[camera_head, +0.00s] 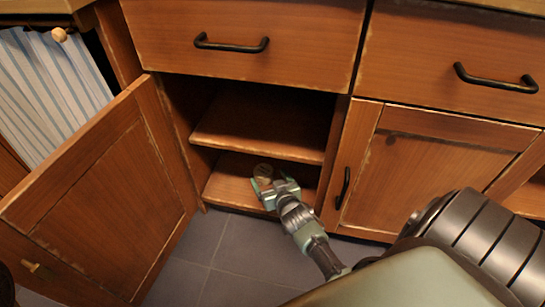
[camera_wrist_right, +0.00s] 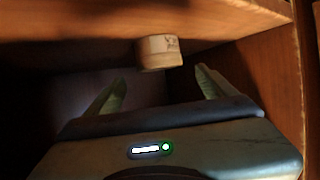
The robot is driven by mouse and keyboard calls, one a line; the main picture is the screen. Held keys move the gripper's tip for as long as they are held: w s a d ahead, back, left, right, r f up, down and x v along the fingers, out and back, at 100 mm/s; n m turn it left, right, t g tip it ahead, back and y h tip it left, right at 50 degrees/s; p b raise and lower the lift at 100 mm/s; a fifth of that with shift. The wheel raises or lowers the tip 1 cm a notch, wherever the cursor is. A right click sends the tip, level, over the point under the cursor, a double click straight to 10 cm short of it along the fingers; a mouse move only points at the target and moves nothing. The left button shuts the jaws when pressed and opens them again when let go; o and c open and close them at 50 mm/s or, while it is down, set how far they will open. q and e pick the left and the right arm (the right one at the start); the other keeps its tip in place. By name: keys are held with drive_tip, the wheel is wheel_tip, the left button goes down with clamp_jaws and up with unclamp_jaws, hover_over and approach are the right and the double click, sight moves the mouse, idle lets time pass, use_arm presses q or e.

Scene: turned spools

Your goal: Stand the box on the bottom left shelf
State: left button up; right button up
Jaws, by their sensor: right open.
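My right gripper (camera_head: 268,187) reaches into this compartment and is open, just in front of the box. In the right wrist view the pale box (camera_wrist_right: 160,53) appears against the wooden shelf board (camera_wrist_right: 75,27), centred between the spread fingertips (camera_wrist_right: 160,76) and a little beyond them. Neither finger appears to touch it. My left gripper is not in view.
A middle shelf (camera_head: 260,133) lies above the box. The open cabinet door (camera_head: 110,190) stands out at the left. A closed door (camera_head: 430,165) and drawers (camera_head: 245,25) are beside and above. A striped curtain (camera_head: 45,85) hangs at far left. Grey floor tiles (camera_head: 245,250) lie in front.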

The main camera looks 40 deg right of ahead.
drive_tip(key=shift+p+v, duration=0.4)
drive_tip(key=shift+v, duration=1.05)
drive_tip(key=shift+f, duration=0.1)
